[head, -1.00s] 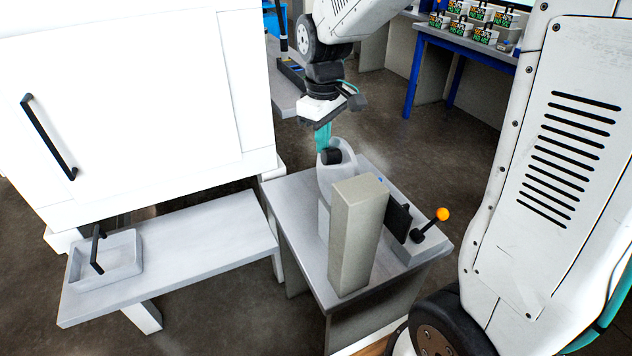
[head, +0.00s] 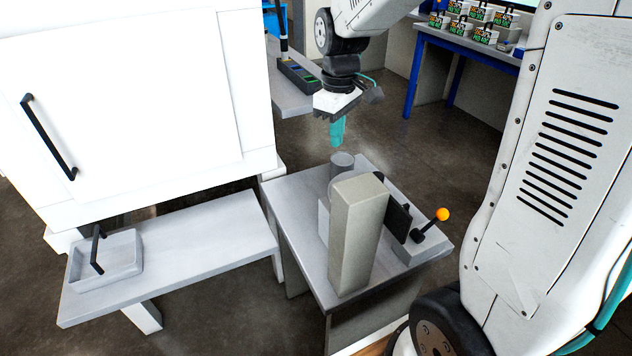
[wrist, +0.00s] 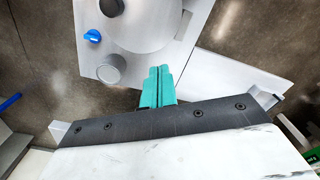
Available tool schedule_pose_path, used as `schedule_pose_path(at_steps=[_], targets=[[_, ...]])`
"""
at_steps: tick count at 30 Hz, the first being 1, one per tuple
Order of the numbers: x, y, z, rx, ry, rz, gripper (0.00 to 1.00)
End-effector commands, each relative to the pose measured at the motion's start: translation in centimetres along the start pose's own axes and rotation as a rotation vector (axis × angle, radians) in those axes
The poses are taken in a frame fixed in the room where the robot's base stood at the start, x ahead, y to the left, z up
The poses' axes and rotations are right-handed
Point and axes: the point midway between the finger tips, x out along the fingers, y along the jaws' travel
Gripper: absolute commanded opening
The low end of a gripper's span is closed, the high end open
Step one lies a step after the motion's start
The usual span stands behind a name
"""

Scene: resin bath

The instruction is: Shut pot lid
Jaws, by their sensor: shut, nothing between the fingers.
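The pot is mostly hidden behind a grey upright block in the head view. In the wrist view its round grey lid (wrist: 145,28) is seen from above and looks to lie flat, with a black knob (wrist: 112,7) on it; part is cut off by the top edge. I cannot tell whether the lid is fully seated. My gripper (head: 337,143), with teal fingers, is shut and empty above the far side of the pot's stand. It also shows in the wrist view (wrist: 160,70), close to the lid's edge in the picture.
A grey round post (head: 342,160) stands at the stand's far end. The grey upright block (head: 358,235) and an orange-knobbed lever (head: 442,214) are on the stand (head: 300,215). A white cabinet (head: 130,90) and a low bench with a handled tray (head: 120,262) are left.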

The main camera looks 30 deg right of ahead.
Motion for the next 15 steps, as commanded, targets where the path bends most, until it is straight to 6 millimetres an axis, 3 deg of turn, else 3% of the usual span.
schedule_pose_path(at_steps=[15], targets=[[-3.1, 0.0, 0.0, 0.0, 0.001, 0.001, 0.0]])
